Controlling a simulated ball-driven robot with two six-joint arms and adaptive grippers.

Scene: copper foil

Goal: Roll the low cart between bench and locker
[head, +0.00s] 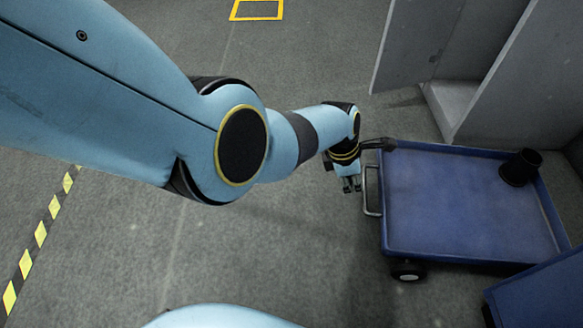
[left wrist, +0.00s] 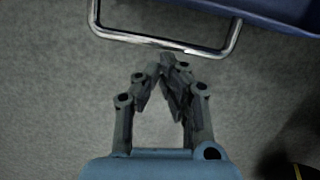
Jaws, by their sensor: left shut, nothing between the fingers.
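The low cart (head: 455,205) is a blue, shallow tray on wheels at the right of the head view. A dark wheel (head: 408,271) shows at its near left corner. Its metal handle (head: 370,191) is a bent bar on the cart's left side. My left gripper (head: 352,187) is beside the handle, just left of it. In the left wrist view the left gripper's fingertips (left wrist: 170,62) meet with nothing between them, close to the handle bar (left wrist: 165,42); I cannot tell whether they touch it. The cart's blue edge (left wrist: 255,14) is beyond. My right gripper is not in view.
A grey open locker (head: 470,85) stands behind the cart. A blue bench-like surface (head: 540,298) is at the lower right, close to the cart. Floor to the left is clear, with a striped line (head: 40,233).

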